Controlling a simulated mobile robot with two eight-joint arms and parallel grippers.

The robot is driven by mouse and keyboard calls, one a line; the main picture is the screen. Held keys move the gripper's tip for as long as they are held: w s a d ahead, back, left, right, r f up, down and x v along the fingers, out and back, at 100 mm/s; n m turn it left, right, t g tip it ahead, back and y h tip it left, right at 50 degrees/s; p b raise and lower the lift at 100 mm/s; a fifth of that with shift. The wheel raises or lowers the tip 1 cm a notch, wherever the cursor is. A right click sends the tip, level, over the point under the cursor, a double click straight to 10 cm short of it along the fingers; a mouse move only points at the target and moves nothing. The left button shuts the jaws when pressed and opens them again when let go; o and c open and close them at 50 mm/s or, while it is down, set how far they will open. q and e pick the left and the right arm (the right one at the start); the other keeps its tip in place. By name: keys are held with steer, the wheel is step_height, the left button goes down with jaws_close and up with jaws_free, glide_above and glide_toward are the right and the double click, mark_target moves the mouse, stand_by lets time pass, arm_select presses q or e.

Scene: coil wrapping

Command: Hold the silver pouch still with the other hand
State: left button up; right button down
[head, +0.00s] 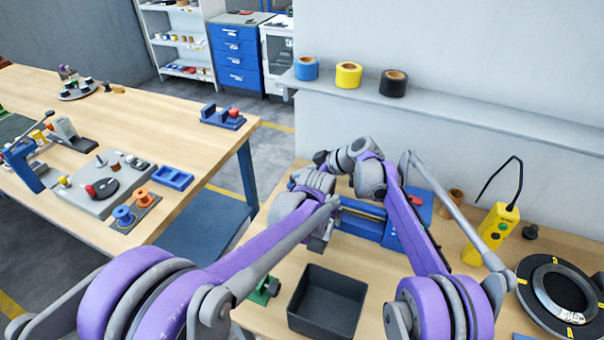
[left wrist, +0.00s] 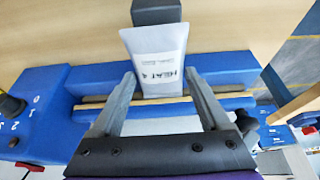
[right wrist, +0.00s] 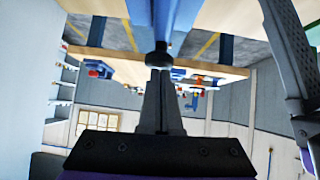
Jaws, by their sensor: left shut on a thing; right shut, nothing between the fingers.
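The silver pouch (left wrist: 156,56), pale with a printed label, shows in the left wrist view at a blue bench machine (left wrist: 45,112). Its lower end meets the machine's long bar. My left gripper (left wrist: 160,84) has a finger at each side of the pouch and is shut on it. My right gripper (right wrist: 158,72) is shut and empty, its fingertips right at a black knob (right wrist: 157,59) on a blue lever. In the head view the machine (head: 362,222) is partly behind my arms, and the pouch is hidden.
A dark open bin (head: 327,300) stands in front of the machine. A yellow control box (head: 491,236) and a black ring-shaped coil (head: 556,296) are to the right. Tape rolls sit on the wall shelf (head: 450,112). Another wooden bench (head: 105,110) with parts is at the left.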

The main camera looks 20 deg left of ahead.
arm_select(q)
steer(key=shift+s+f, duration=0.15)
steer(key=shift+f, duration=0.1)
arm_select(e)
steer(key=shift+s+f, duration=0.3)
steer(key=shift+f, duration=0.3)
arm_select(q)
steer(key=shift+a, duration=0.15)
steer(key=shift+w+r, duration=0.1)
steer(key=shift+w, duration=0.15)
arm_select(e)
steer(key=d+r, duration=0.7)
steer(key=r, duration=0.5)
steer(key=shift+s+d, duration=0.15)
steer(key=shift+d, duration=0.15)
arm_select(q)
steer(key=o, duration=1.2)
steer(key=shift+o, duration=0.2)
steer(key=v, duration=1.2)
